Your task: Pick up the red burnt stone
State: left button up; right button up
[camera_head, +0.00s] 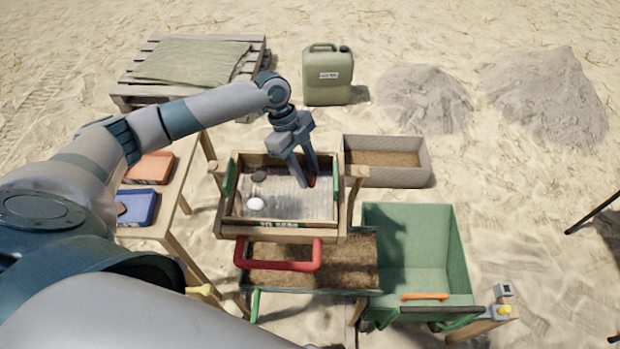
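The red burnt stone (311,180) shows as a small dark red patch at the right inside edge of the sieve tray (285,223). My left gripper (309,184) points down into the tray with its fingertips at the stone, one on either side of it. The fingers largely hide the stone, and I cannot tell whether they press on it or stand just apart from it. A dark stone (259,175) and a white stone (256,204) lie in the left part of the tray. My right gripper is out of view.
An orange tray (150,168) and a blue tray (137,207) stand on the wooden table at left. A red handle (278,266) is in front of the sieve. A green wheelbarrow-like bin (415,250) and a sand box (386,177) stand at right.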

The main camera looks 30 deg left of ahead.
aim_at(314, 178)
pick_arm(q)
jog(key=shift+r, duration=0.1)
dwell(0.3)
jog(key=shift+r+b, duration=0.45)
jog(key=shift+r, duration=0.1)
notch_tip(314, 178, up, 2)
jog(key=shift+w+r+b, duration=0.1)
jog(key=shift+r+b, duration=0.05)
jog(key=shift+b, duration=0.5)
jog(key=s+d+r+b, duration=0.3)
jog(key=s+d+r, duration=0.4)
jog(key=d, duration=0.2)
jog(key=shift+s+r, duration=0.25)
jog(key=shift+s, duration=0.1)
jog(key=shift+f, duration=0.1)
